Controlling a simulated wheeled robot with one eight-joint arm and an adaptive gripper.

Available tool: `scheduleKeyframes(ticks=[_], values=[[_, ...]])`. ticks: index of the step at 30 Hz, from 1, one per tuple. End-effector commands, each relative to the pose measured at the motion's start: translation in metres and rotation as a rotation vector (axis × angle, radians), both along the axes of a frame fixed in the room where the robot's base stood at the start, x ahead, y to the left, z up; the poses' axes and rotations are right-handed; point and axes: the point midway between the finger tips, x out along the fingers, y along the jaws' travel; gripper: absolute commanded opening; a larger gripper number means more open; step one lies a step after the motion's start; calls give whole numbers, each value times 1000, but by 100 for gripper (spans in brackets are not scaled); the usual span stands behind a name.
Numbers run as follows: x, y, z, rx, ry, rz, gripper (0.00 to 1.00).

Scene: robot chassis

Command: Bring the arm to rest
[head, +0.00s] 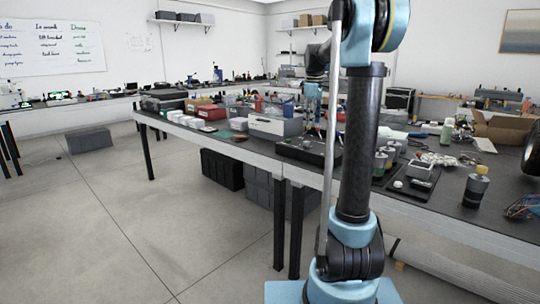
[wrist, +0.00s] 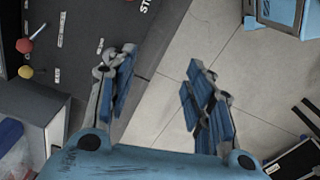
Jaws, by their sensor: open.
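My arm (head: 360,150) stands upright at the right of centre in the head view, bent over at the top. My gripper (wrist: 160,92) shows in the wrist view with its two blue-padded fingers spread wide apart. Nothing is between them. The left finger shows against a dark labelled surface, and the right finger against the pale tiled floor. In the head view the far end of the arm is partly hidden behind my own upright link, over the workbench (head: 240,149).
The workbench is crowded with boxes, including a grey toolbox (head: 276,122), and a dark tray (head: 303,148). Dark crates (head: 222,169) stand underneath.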

Motion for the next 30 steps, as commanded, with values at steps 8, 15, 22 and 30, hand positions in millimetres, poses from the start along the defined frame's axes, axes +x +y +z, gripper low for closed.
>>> scheduleKeyframes(ticks=[8,15,22,30], values=[[-85,0,-13,9,-28,-182,48],[-154,0,-35,22,-53,-339,48],[-219,0,-67,36,-75,-490,48],[-290,0,-116,59,-100,-665,48]])
